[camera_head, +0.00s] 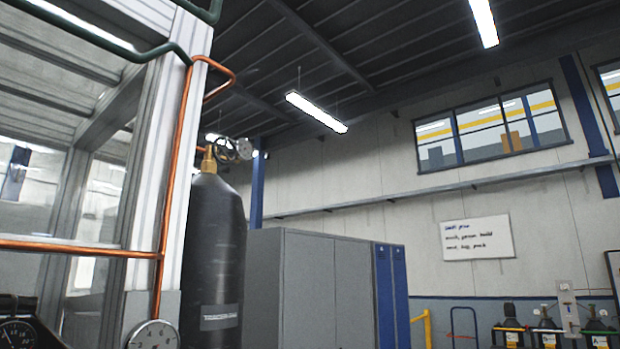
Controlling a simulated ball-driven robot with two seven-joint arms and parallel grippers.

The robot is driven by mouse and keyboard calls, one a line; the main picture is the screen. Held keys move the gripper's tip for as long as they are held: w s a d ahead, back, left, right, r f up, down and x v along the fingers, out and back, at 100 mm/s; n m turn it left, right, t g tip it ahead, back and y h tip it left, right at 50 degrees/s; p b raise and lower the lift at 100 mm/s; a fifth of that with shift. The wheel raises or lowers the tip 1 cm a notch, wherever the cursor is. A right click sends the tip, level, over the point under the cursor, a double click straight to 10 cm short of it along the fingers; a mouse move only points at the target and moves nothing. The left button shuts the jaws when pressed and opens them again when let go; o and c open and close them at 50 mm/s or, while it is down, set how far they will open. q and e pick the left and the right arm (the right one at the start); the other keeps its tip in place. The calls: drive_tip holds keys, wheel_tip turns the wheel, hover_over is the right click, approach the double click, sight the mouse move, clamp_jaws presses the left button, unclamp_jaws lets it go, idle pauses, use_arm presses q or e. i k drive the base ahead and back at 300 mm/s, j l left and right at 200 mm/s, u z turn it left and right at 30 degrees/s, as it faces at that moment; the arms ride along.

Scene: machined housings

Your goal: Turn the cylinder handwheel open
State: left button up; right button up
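A tall dark gas cylinder (213,255) stands upright left of the middle, beside a pale frame post. A brass valve (209,160) sits on its top, joined to a copper pipe. A small dark handwheel (226,149) is on the right side of the valve, with a round gauge-like part (244,149) just behind or beside it. I cannot tell how far the handwheel is turned. Neither of my grippers is in view.
A copper pipe (173,160) runs down the post. A gauge (153,335) is at the bottom left. Grey lockers (308,290) stand right of the cylinder. A whiteboard (477,238) hangs on the far wall. Several smaller cylinders (547,326) stand at the lower right.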

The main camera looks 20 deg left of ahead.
sight(223, 150)
drive_tip(key=i+z, duration=0.4)
drive_tip(key=i, duration=0.7)
drive_tip(key=i+u, duration=0.5)
drive_tip(key=i+l+u, duration=0.15)
drive_tip(key=i+u, duration=0.45)
drive_tip(key=u, duration=0.35)
drive_tip(key=i+l+u, duration=0.1)
drive_tip(key=u, duration=0.35)
drive_tip(key=i+l+u, duration=0.1)
drive_tip(key=u, duration=0.4)
drive_tip(key=i+l+u, duration=0.1)
drive_tip(key=u, duration=0.4)
drive_tip(key=l+u, duration=0.3)
drive_tip(key=u, duration=0.15)
drive_tip(key=i, duration=0.05)
